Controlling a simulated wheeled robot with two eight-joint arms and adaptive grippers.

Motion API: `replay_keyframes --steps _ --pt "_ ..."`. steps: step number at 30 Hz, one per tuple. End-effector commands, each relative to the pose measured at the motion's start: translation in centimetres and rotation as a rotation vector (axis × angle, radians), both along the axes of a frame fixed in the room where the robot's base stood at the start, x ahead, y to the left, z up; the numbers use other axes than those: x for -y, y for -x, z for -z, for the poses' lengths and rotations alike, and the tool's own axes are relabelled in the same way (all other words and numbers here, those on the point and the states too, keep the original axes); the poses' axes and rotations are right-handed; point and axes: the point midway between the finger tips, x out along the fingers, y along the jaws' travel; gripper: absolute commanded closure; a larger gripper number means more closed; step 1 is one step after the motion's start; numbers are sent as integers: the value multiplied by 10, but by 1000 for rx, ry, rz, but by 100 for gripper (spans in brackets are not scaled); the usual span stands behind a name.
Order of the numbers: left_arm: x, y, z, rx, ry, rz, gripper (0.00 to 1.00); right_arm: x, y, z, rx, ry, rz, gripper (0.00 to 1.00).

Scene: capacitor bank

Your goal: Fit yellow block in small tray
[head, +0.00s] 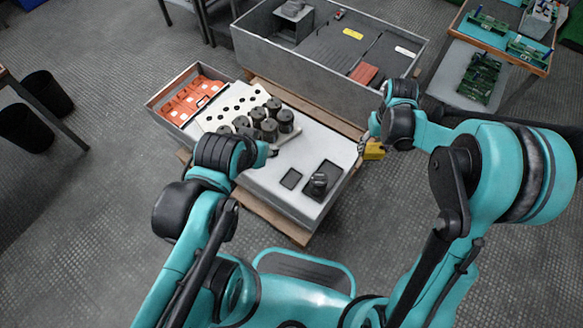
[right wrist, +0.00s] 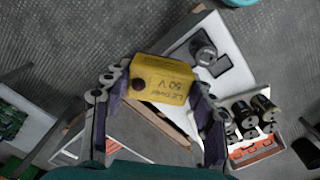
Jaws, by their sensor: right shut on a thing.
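The yellow block (head: 374,151) is between the fingers of my right gripper (head: 366,146), beyond the right edge of the white worktop. In the right wrist view the yellow block (right wrist: 162,78) has dark printing with "50 V", and my right gripper (right wrist: 155,95) is shut on it. The small tray (head: 290,179) is a flat, dark, empty rectangle on the worktop; it also shows in the right wrist view (right wrist: 220,66), beyond the block. My left gripper (head: 268,151) is over the worktop, left of the small tray; its fingers are too hidden to judge.
A larger dark tray (head: 331,166) with a black part lies right of the small tray. Several dark cylinders (head: 269,129) stand by a white perforated plate (head: 227,104). An orange-filled bin (head: 190,98) is at the left end. A grey box (head: 318,48) stands behind.

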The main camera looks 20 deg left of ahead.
Motion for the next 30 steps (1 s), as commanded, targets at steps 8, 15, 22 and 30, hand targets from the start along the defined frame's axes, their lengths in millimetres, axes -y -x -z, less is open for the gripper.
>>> replay_keyframes --steps 8,15,22,30 --pt "0 0 6 0 0 0 60 -139 -35 116 1 0 -478 83" --pt "0 0 -1 0 0 0 60 -227 -16 201 2 0 -799 83" --pt "0 0 -3 0 0 0 60 -259 1 239 2 0 -933 83" --pt "0 0 2 0 0 0 60 -261 2 252 2 -1 -944 83"
